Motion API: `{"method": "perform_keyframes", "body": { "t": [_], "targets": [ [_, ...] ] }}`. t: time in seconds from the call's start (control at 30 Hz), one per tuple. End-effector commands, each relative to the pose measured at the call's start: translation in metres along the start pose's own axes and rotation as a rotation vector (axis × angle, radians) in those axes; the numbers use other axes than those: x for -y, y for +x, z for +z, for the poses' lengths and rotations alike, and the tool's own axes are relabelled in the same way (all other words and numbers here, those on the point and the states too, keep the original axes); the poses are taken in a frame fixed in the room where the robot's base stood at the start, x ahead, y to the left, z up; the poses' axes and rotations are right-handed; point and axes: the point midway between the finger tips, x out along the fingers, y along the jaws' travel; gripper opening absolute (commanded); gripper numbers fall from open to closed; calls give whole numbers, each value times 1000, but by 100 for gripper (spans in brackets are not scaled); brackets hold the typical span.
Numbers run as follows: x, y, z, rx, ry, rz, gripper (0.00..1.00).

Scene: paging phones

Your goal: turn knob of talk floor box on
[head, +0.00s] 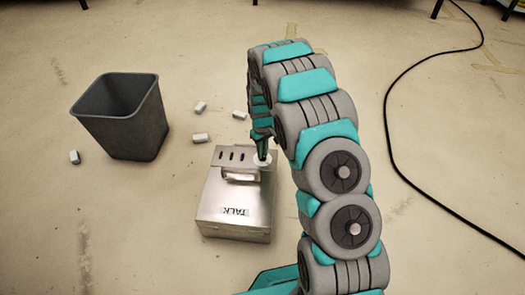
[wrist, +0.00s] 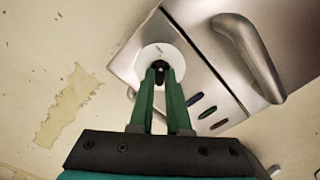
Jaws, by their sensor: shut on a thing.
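The talk floor box (head: 231,200) is a silver metal case on the floor, with a TALK label on its front, a handle on top and several dark slots. It also shows in the wrist view (wrist: 185,52). Its knob shows in the wrist view as a small dark piece (wrist: 160,71) at the middle of a round white disc (wrist: 151,54), near a corner of the box top. My gripper (wrist: 160,76) points down with its green fingers shut on the knob. In the head view my gripper (head: 263,150) is at the box's back right corner. The fingertips partly hide the knob.
A dark grey bin (head: 130,125) stands on the floor to the left of the box. Several small white blocks (head: 200,107) lie around it. A black cable (head: 388,130) curves across the floor at the right. The floor in front of the box is clear.

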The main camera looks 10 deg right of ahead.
Motion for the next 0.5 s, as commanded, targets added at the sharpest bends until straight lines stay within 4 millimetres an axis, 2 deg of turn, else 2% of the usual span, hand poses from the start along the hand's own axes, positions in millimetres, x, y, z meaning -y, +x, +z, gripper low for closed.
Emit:
{"method": "perform_keyframes", "body": {
  "t": [0.5],
  "targets": [
    [0,0,2,6,446,-1,0]
  ]
}}
